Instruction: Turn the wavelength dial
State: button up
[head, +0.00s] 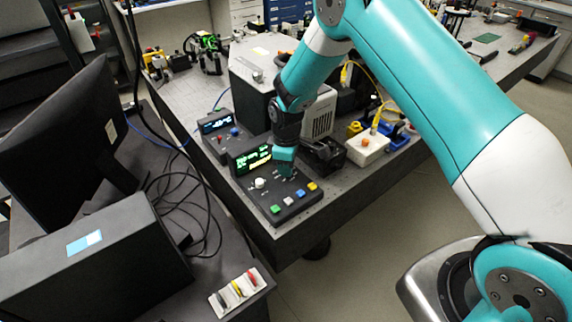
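A dark control box (288,206) with a green-lit display (252,158) stands on the near edge of the dark optical bench. A white knob (260,183) sits on its sloped panel, left of my gripper. My gripper (285,168) points down over the upper right part of this panel, where small markings fan out. Its fingers and what lies under them are too small and covered to make out. I cannot tell whether the wavelength dial is under the gripper, or whether they touch.
A smaller box with a blue display (217,124) stands to the left. A grey instrument housing (255,75) is behind. A white box with an orange button (367,148) is to the right. A monitor (70,140) and loose cables (185,190) lie left.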

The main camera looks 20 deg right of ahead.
jog(key=shift+c, duration=1.4)
jog(key=m+b, duration=0.2)
jog(key=m, duration=0.2)
jog(key=shift+f+m+b, duration=0.1)
jog(key=shift+m+b, duration=0.2)
jog(key=shift+b, duration=0.1)
jog(key=shift+a+m+b, duration=0.1)
jog(key=shift+m+b, duration=0.8)
jog(key=shift+m, duration=1.6)
jog(key=shift+r, duration=0.2)
jog(key=o, duration=0.9)
